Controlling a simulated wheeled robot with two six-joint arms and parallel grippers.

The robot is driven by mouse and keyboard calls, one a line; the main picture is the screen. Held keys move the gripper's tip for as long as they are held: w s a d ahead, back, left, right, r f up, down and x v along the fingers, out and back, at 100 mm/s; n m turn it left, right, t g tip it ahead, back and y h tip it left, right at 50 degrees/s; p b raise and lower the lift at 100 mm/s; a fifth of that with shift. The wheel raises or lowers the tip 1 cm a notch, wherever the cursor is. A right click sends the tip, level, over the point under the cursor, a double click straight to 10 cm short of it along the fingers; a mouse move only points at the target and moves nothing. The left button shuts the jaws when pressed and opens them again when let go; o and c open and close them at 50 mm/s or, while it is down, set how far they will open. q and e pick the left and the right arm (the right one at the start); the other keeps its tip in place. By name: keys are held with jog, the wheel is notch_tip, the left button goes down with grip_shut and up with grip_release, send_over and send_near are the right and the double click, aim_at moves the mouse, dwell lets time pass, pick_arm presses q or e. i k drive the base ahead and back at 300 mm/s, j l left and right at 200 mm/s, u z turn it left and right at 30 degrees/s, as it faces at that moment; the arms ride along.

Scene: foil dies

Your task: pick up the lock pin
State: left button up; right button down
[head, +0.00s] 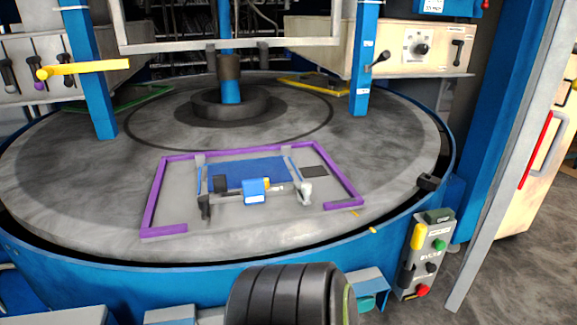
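I cannot tell for certain which part is the lock pin. A small dark block (428,181) sits at the right rim of the grey round table (390,150). A yellow bar with a rounded end (85,68) sticks out across the blue post at the left. Inside the purple frame (155,195) on the table is a blue plate (250,168), with a small blue block (254,191) and a small pale and yellow piece in front of it. Neither of my grippers can be made out in the head view.
A dark ribbed cylinder (280,295) fills the bottom middle. A control box (425,255) with coloured buttons stands at the lower right. Blue posts (362,60) rise at both sides of the round table. Bare table surface surrounds the purple frame.

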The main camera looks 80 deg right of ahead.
aim_at(420, 230)
jog(key=z, duration=2.7)
